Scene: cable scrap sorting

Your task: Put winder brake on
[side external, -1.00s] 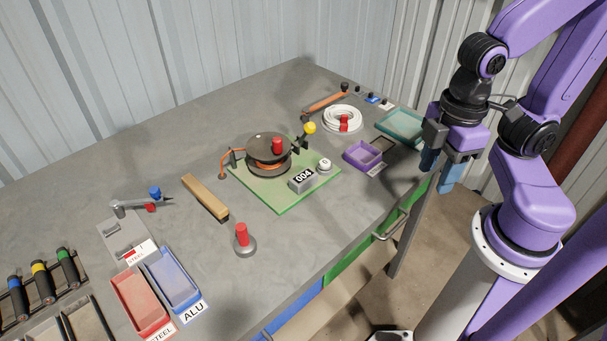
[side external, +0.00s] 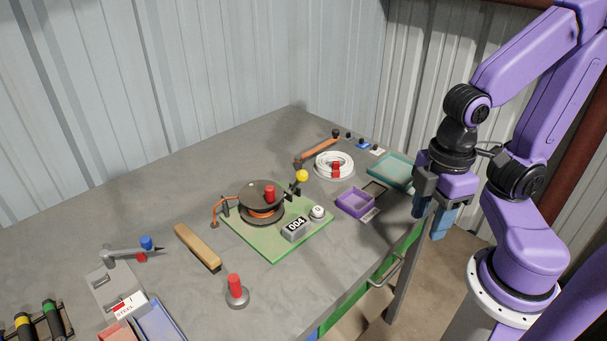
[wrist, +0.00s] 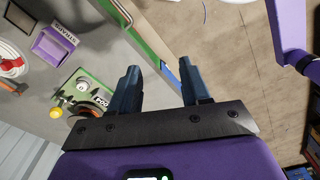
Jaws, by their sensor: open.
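The winder stands on a green board (side external: 275,250) on the grey bench. It has a dark spool (side external: 252,192) with a red knob (side external: 270,193) on top, a counter reading 004 (side external: 296,228) and a round white knob (side external: 317,212). A lever with a yellow ball (side external: 302,176) rises behind the spool's right side; whether it is the brake is not labelled. In the wrist view the yellow ball (wrist: 56,113) is at the lower left. My gripper (side external: 431,213) is open and empty, right of the winder, beyond the bench's front edge. Its fingers (wrist: 160,72) show apart in the wrist view.
A purple tray (side external: 355,203) and a teal tray (side external: 392,170) lie between winder and gripper. A white cable coil (side external: 333,165) is behind. A wooden-backed brush-like block (side external: 197,247) and a red-topped post (side external: 236,292) stand left and front. Bare bench (side external: 130,190) is at the back left.

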